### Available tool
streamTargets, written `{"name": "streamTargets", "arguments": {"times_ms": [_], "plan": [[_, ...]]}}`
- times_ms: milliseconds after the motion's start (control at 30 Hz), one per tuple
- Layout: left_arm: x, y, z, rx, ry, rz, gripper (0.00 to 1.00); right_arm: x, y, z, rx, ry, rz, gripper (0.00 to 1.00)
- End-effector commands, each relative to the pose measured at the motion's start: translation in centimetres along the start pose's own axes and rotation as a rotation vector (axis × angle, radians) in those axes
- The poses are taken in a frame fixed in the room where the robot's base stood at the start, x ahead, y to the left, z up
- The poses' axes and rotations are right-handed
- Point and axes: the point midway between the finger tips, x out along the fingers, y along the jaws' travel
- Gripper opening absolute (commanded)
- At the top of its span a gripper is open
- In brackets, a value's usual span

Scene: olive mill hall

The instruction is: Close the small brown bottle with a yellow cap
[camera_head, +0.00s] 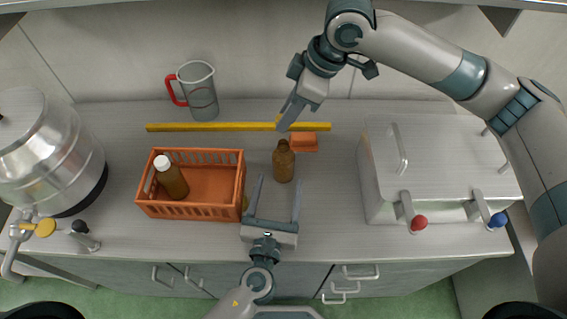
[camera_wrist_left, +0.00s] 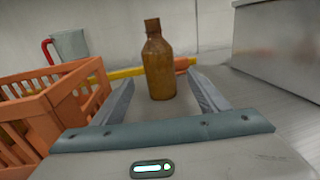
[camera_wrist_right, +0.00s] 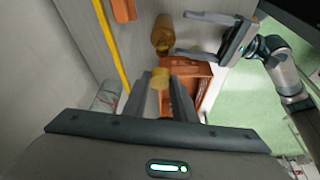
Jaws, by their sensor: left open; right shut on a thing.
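The small brown bottle (camera_head: 284,166) stands upright and uncapped on the counter, right of the orange crate. It also shows in the left wrist view (camera_wrist_left: 159,68) and the right wrist view (camera_wrist_right: 162,36). My left gripper (camera_head: 279,180) is open, with its fingers pointing at the bottle. In the left wrist view the bottle stands between and just beyond the fingertips (camera_wrist_left: 161,84). My right gripper (camera_head: 284,124) is above and behind the bottle, shut on the yellow cap (camera_wrist_right: 160,78). In the head view the fingers mostly hide the cap.
The orange crate (camera_head: 190,210) holds a brown bottle with a white cap (camera_head: 171,178). A yellow bar (camera_head: 210,127) and an orange block (camera_head: 304,142) lie behind the small bottle. A jug (camera_head: 201,92), a steel vessel (camera_head: 45,150) and a metal box (camera_head: 440,155) stand around.

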Motion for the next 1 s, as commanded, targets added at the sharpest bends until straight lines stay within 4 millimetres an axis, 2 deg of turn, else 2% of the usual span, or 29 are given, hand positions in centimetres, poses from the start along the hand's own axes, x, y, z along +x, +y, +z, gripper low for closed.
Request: {"name": "streamTargets", "arguments": {"times_ms": [33,300,500,967,1000], "plan": [[0.1,0.0,-0.7,0.004,-0.001,-0.002,0.68,0.0,0.0,0.0,0.0,0.0,0.0,0.04],[4.7,0.0,-0.4,0.0,-0.002,0.001,0.68,0.0,0.0,0.0,0.0,0.0,0.0,0.04],[6.8,0.0,-0.4,-0.001,0.0,-0.001,0.68,0.0,0.0,0.0,0.0,0.0,0.0,0.04],[7.5,0.0,-0.4,-0.001,0.0,-0.001,0.68,0.0,0.0,0.0,0.0,0.0,0.0,0.04],[7.5,0.0,-0.4,-0.001,0.0,-0.001,0.58,0.0,0.0,0.0,0.0,0.0,0.0,0.04]]}}
